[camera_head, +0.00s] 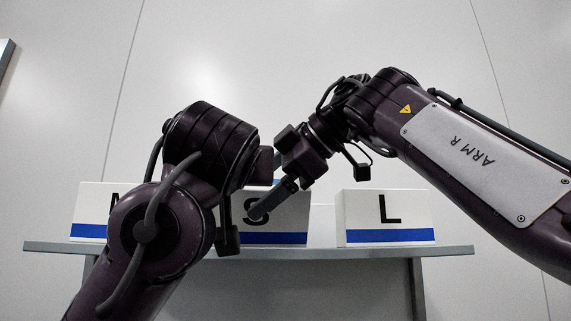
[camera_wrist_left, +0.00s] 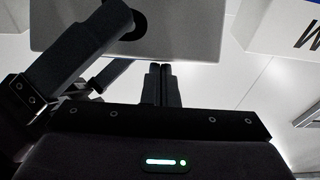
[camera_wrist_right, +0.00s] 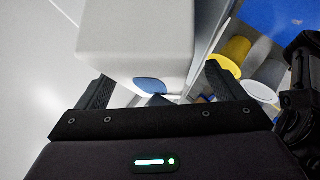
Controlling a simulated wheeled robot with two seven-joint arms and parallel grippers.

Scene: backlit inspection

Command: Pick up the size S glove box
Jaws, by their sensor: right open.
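The S box (camera_head: 285,225), white with a blue stripe, stands in the middle of the shelf, its letter partly covered by my arms. My right gripper (camera_head: 268,203) is in front of it; in the right wrist view its open fingers (camera_wrist_right: 160,88) lie either side of a white box (camera_wrist_right: 135,30), seemingly this one. Contact is unclear.
The L box (camera_head: 387,215) stands to the right on the grey shelf (camera_head: 375,252); the M box (camera_head: 93,208) is at the left, mostly behind my left arm. My two wrists are close together.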

